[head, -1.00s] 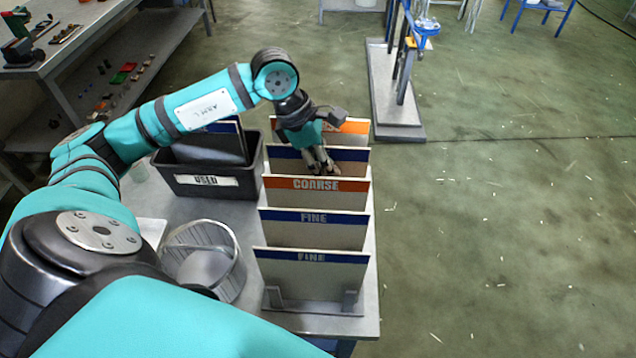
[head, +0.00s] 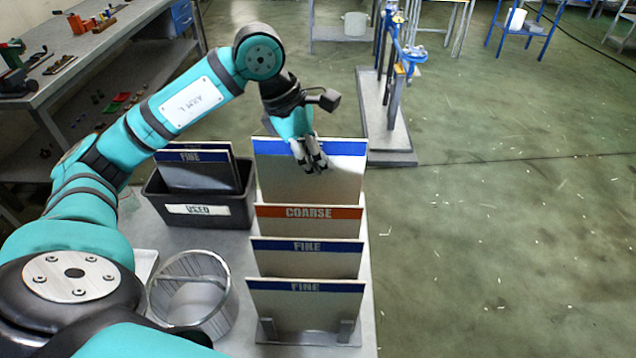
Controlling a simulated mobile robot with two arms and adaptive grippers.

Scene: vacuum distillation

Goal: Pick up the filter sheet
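A pale filter sheet with a blue top band (head: 335,183) is raised above the other sheets at the back of the rack. My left gripper (head: 313,166) is shut on its upper edge, with fingers showing on its near face. Any lettering on its band is covered by the gripper. In front of it stand a sheet marked COARSE with an orange band (head: 308,223), and two FINE sheets with blue bands, one in the middle (head: 305,262) and one at the front (head: 305,308). My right gripper is not in view.
A black bin labelled USED (head: 225,212), holding dark FINE sheets (head: 195,172), stands left of the rack. A round metal basket (head: 192,292) sits nearer on the grey table. A stand with a grey base (head: 388,140) is on the floor behind.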

